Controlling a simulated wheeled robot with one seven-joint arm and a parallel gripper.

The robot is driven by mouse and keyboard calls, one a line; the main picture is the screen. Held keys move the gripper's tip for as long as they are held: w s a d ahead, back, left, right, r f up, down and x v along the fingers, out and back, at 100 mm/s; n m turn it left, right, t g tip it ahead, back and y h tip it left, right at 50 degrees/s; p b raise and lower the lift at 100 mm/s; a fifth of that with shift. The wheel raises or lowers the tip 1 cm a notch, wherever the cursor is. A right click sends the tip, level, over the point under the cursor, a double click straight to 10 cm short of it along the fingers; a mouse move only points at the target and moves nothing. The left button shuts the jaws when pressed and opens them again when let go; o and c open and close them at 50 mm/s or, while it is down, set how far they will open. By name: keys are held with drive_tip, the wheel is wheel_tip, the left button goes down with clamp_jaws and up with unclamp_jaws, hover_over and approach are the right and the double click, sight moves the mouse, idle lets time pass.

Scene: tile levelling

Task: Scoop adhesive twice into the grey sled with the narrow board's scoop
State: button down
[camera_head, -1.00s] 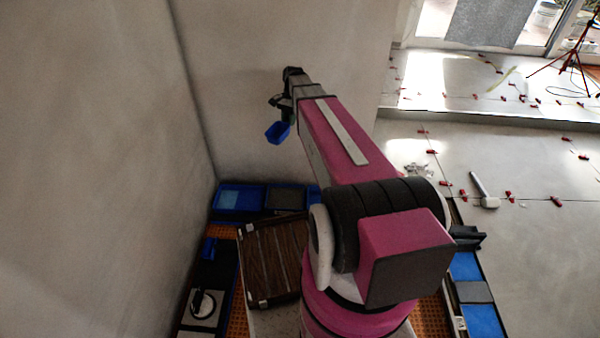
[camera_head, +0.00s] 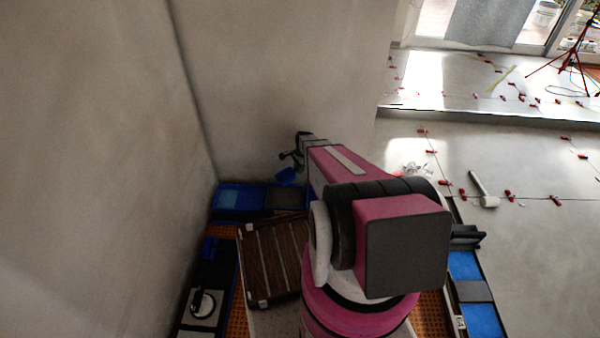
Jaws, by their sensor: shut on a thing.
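My arm reaches away from me toward the back wall. My gripper (camera_head: 292,158) is at its far end, small and partly hidden by the arm. It is shut on a small blue scoop (camera_head: 286,175), which hangs just below it, above the blue trays at the back. I cannot tell whether the scoop holds adhesive. A blue tray (camera_head: 238,196) with a lighter blue inside lies at the back left. A dark grey piece (camera_head: 284,198) lies beside it, under the scoop. I cannot tell which thing is the grey sled.
A dark wooden panel with pale strips (camera_head: 272,262) lies in front of the trays. A suction-cup tool (camera_head: 202,303) sits at the left. Blue and grey trays (camera_head: 465,265) line the right side. Walls stand close at left and back. A white mallet (camera_head: 484,190) lies on the tiled floor.

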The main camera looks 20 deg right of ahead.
sight(296, 168)
drive_tip(key=shift+s+a+f+t+h, duration=0.15)
drive_tip(key=shift+a+f+h, duration=0.25)
drive_tip(key=shift+f+h, duration=0.4)
drive_tip(key=shift+s+a+f+t+h, duration=0.15)
drive_tip(key=shift+a+f+h, duration=0.4)
drive_tip(key=shift+f, duration=0.3)
drive_tip(key=shift+s+a+f+t+h, duration=0.15)
drive_tip(key=shift+a+f+h, duration=0.15)
drive_tip(key=shift+f+h, duration=0.5)
drive_tip(key=shift+a+x, duration=0.2)
drive_tip(key=shift+x, duration=0.7)
drive_tip(key=shift+a+x, duration=0.2)
drive_tip(key=shift+x, duration=0.65)
drive_tip(key=shift+a+x, duration=0.15)
drive_tip(key=shift+x, duration=0.75)
drive_tip(key=shift+s+f, duration=0.1)
drive_tip(key=shift+f, duration=0.05)
